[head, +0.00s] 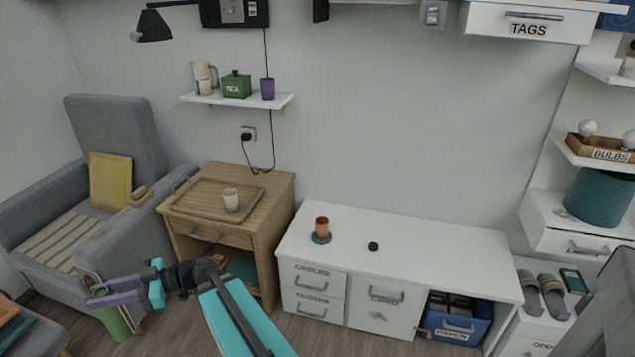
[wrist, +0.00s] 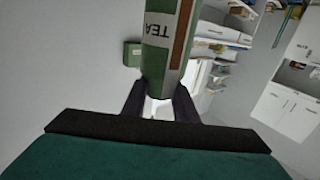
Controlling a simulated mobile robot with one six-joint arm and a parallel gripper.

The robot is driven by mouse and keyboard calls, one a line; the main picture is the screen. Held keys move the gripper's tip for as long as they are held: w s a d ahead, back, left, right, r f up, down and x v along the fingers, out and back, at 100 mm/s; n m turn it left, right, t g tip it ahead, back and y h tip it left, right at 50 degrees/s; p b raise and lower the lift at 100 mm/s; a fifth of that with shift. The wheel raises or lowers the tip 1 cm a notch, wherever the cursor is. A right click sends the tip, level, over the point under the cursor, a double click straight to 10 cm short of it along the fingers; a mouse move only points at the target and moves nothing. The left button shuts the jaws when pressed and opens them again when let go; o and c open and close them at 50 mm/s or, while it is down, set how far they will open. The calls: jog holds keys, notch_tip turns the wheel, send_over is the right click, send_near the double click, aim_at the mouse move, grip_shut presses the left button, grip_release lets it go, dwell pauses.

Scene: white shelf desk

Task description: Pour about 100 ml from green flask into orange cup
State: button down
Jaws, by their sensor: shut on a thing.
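The orange cup (head: 322,224) stands upright on a teal coaster (head: 321,239) on the white desk. My gripper (head: 98,291) is at the lower left, in front of the armchair and well left of the desk. It is shut on the green flask (head: 115,318), which hangs slightly tilted below the fingers. In the wrist view, the flask (wrist: 163,60) shows a pale label with upside-down letters reading TEA and a brown strip, between the dark fingers of my gripper (wrist: 160,103). Its contents and the inside of the cup cannot be made out.
A small black round thing (head: 373,246) lies on the desk right of the cup. A wooden cabinet (head: 275,182) with a tray and a pale cup (head: 231,200) stands between armchair (head: 160,240) and desk. The desk's right part is clear.

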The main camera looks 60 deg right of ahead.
jog(key=shift+w, duration=0.1)
jog(key=shift+w+d, duration=0.15)
jog(key=shift+d, duration=0.05)
jog(key=w+d+r+m+t+h+b, duration=0.15)
jog(key=d+m+h, duration=0.3)
jog(key=d, duration=0.95)
jog(key=w+d+m+t+h+b, duration=0.1)
jog(key=w+d+m+t+h, duration=0.35)
jog(key=d, duration=0.85)
jog(key=w+d+m+t+h+b, duration=0.1)
jog(key=d+m+h+b, duration=0.15)
jog(key=d+h, duration=0.8)
jog(key=s+d+f+m+g+h+b, duration=0.1)
jog(key=s+d, duration=0.5)
jog(key=d, duration=0.8)
jog(key=s+d+f+m+g+h+b, duration=0.1)
jog(key=s+d+f+m+g+h, duration=0.2)
jog(key=d, duration=1.1)
jog(key=s+d+f+m+g+h+b, duration=0.1)
jog(key=s+d+f+m+g+h, duration=0.2)
jog(key=s+d+m+h, duration=0.3)
jog(key=s+d, duration=0.5)
jog(key=d, duration=0.3)
jog(key=shift+s+d+f, duration=0.2)
jog(key=shift+d, duration=0.05)
